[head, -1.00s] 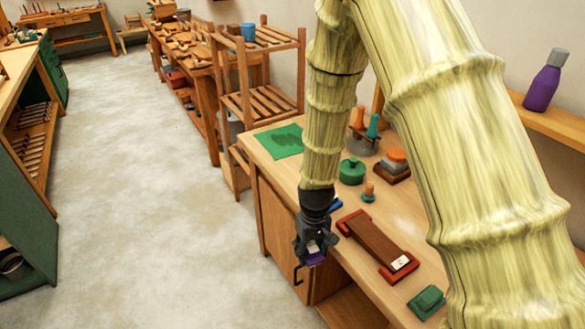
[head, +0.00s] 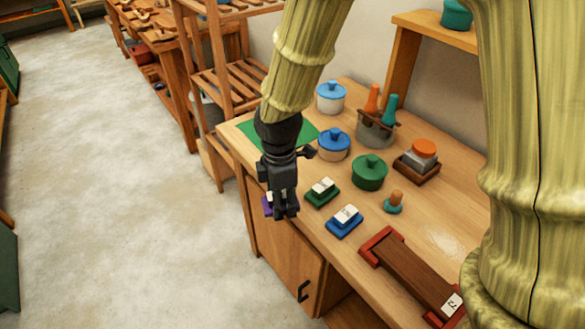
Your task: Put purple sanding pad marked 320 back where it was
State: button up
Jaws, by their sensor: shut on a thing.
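My gripper (head: 284,210) is shut on the purple sanding pad (head: 267,205). Only a small purple part and a pale patch of the pad show beside the dark fingers; its marking cannot be read. In the picture, the gripper is over the bench's front edge, left of a green pad (head: 321,193) with a white label. A blue pad (head: 344,222) with a white label lies nearer, right of the green one. Whether the purple pad touches the bench cannot be told.
The wooden bench (head: 440,215) bears a wooden tray with red ends (head: 410,275), a green pot (head: 369,172), a blue-lidded pot (head: 334,144), a small peg (head: 394,202) and a green mat (head: 303,134). A slatted shelf (head: 235,75) stands behind; floor is clear at left.

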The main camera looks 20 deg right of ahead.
jog(key=w+d+p, duration=0.1)
jog(key=w+d, duration=0.1)
jog(key=w, duration=0.2)
jog(key=w+d+f+p, duration=0.1)
jog(key=w+d, duration=0.2)
jog(key=w, duration=0.1)
jog(key=w+d+p, duration=0.1)
jog(key=w+d, duration=0.1)
jog(key=w, duration=0.2)
jog(key=shift+w+d+f, duration=0.15)
jog(key=shift+w, duration=0.25)
jog(key=shift+w+f+p, duration=0.1)
jog(key=shift+f+p, duration=0.45)
jog(key=shift+f, duration=1.25)
jog(key=shift+s+f, duration=0.25)
jog(key=shift+f, duration=0.25)
jog(key=shift+s+f, duration=0.1)
jog(key=shift+c, duration=0.8)
jog(key=o, duration=1.1)
jog(key=shift+s+f, duration=0.1)
jog(key=shift+c, duration=0.2)
jog(key=shift+o, duration=0.7)
jog(key=shift+w+f, duration=0.2)
jog(key=shift+w, duration=0.05)
jog(key=shift+r, duration=0.15)
